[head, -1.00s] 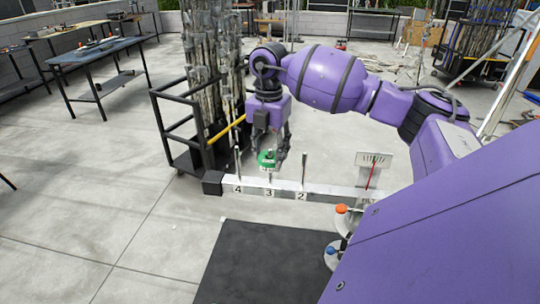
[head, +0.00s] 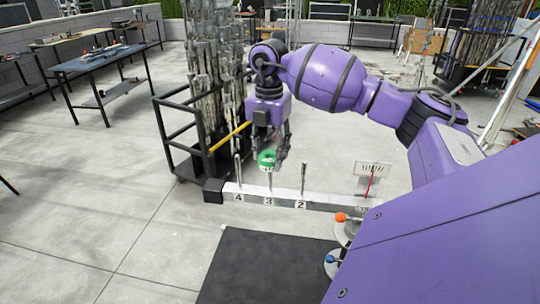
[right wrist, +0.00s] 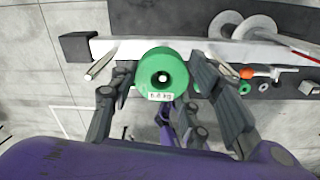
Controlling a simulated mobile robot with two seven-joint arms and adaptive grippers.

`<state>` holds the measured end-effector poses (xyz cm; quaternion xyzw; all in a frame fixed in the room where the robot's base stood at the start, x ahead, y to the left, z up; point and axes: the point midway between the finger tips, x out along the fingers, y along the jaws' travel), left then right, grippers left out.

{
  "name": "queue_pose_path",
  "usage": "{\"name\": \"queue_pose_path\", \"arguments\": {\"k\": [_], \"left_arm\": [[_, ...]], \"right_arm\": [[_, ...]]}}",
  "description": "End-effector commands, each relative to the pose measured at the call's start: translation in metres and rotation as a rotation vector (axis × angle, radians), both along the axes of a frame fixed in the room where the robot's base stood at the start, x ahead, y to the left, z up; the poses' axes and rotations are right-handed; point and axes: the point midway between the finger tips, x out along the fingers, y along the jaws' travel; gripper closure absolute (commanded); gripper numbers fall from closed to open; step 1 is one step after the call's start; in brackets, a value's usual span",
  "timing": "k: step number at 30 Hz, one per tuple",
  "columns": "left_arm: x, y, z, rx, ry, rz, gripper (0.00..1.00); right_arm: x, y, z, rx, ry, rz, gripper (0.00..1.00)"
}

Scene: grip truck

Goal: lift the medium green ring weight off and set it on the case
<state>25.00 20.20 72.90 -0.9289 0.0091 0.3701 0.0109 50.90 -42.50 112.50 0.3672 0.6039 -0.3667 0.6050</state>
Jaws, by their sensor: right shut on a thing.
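The green ring weight (head: 267,161) is between the fingers of my right gripper (head: 268,158), above the number 3 on the white beam (head: 330,201). A peg (head: 268,182) shows below it. In the right wrist view the ring (right wrist: 145,78) faces the camera, its white label too small to read surely. A finger of my right gripper (right wrist: 163,80) lies on each side. A pale spot shows in the ring's hole, perhaps the peg tip. A dark flat surface (head: 265,265) lies in front of the beam; I cannot tell if it is the case. My left gripper is not in view.
Bare pegs stand at number 4 (head: 238,170) and number 2 (head: 303,178). A dial plate with a red pointer (head: 373,170) is at the beam's right. Weights with an orange knob (head: 341,217) and a blue knob (head: 331,259) stand right. A black cart (head: 185,140) is behind.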

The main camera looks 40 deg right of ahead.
Motion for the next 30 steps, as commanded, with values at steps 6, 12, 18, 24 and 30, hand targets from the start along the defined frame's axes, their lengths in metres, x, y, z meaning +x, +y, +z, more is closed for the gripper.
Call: {"name": "queue_pose_path", "arguments": {"k": [6, 12, 18, 24, 30], "left_arm": [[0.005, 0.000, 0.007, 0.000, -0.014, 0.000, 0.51], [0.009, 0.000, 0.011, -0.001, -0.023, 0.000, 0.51], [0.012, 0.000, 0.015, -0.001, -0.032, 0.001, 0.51], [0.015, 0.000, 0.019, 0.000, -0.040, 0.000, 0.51], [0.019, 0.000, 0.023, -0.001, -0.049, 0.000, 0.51]], "right_arm": [[0.000, 0.000, 0.016, 0.000, -0.004, 0.001, 0.75], [0.000, 0.000, 0.027, 0.001, -0.004, 0.001, 0.75], [0.000, 0.000, 0.038, 0.001, -0.004, 0.000, 0.75], [0.000, 0.001, 0.049, 0.001, -0.005, 0.001, 0.75], [0.000, 0.000, 0.060, 0.000, -0.004, 0.000, 0.75]]}}
